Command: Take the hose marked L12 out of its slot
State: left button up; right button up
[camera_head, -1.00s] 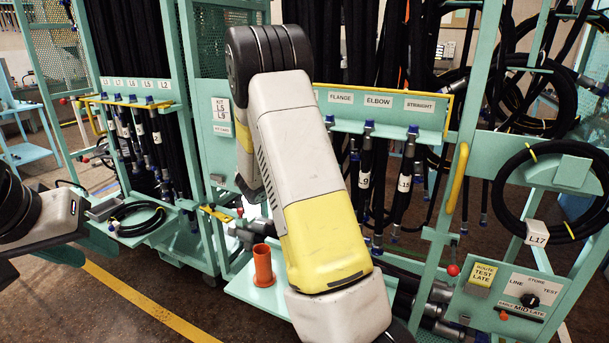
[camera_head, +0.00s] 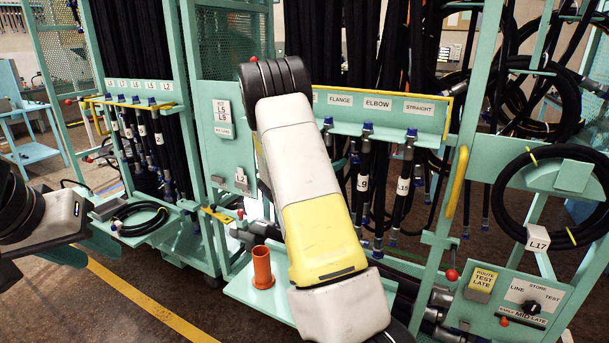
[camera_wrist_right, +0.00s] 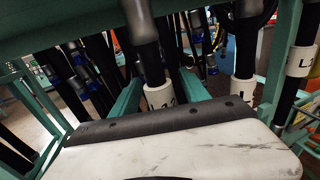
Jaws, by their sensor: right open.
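In the right wrist view, a black hose (camera_wrist_right: 148,62) with a white tag hangs upright between the two teal fingers of my right gripper (camera_wrist_right: 160,88). The fingers are open, one on each side of the hose. In the head view my right forearm covers this gripper and hose. The rack's slot rail (camera_head: 390,136) is labelled FLANGE, ELBOW and STRAIGHT. My left gripper (camera_head: 85,248) is at the left edge, away from the rack; its finger gap is unclear.
Hose L9 (camera_head: 363,183) and hose L15 (camera_head: 403,187) hang close beside my right arm. An orange cup (camera_head: 263,267) stands on the teal shelf (camera_head: 240,290). Coiled hose L17 (camera_head: 497,215) and a switch panel (camera_head: 520,300) are at the right.

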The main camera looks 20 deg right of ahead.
jog(key=shift+w+d, duration=0.15)
jog(key=shift+d, duration=0.15)
grip_shut()
jog(key=shift+r, duration=0.1)
jog(key=s+a, duration=1.1)
jog(key=a, duration=0.2)
jog(key=shift+s+a+r, duration=0.25)
jog(key=shift+s+a, duration=0.1)
